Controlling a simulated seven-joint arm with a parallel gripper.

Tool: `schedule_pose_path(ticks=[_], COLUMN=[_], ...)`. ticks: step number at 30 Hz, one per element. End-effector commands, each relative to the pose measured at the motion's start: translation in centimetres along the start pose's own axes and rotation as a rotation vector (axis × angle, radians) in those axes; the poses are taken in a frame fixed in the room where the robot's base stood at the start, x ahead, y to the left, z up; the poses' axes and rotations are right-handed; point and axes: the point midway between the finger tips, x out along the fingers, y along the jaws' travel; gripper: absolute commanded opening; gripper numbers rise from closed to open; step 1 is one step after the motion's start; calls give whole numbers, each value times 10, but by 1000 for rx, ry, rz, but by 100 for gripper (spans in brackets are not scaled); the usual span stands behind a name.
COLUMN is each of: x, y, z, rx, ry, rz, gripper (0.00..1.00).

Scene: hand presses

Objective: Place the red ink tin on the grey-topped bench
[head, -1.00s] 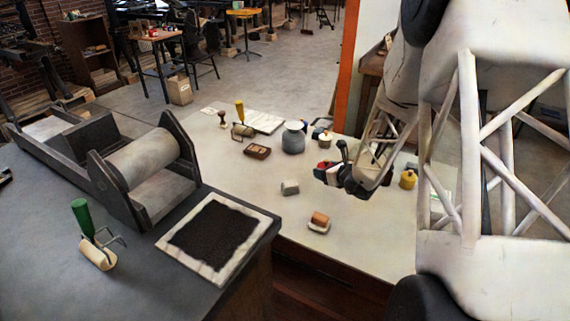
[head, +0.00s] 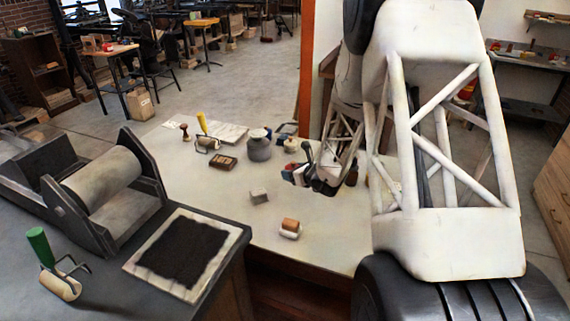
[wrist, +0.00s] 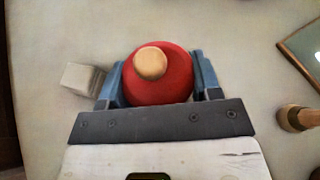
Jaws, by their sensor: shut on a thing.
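The red ink tin (wrist: 176,84), round with a tan knob on its lid, sits between the blue fingers of my gripper (wrist: 158,82) in the wrist view. My gripper is shut on its sides. In the head view my gripper (head: 299,175) is over the right part of the pale-topped table; the tin is mostly hidden there, and I cannot tell its height above the surface. The grey-topped bench (head: 120,296) stands at the left front, apart from my gripper.
The bench carries a roller press (head: 100,180), a black inked slab (head: 187,252) and a green-handled roller (head: 58,282). Bare grey top shows between them. The pale table (head: 205,205) holds a grey block (head: 260,196), a small blotter (head: 290,228) and a grey pot (head: 258,148).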

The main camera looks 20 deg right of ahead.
Motion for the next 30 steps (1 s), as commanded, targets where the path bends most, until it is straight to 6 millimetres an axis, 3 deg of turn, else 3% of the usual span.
schedule_pose_path(ticks=[21,30], x=[80,97], y=[-56,-68], z=[24,29], rx=[-1,0], ry=[-1,-1], rz=[0,0], gripper=[26,26])
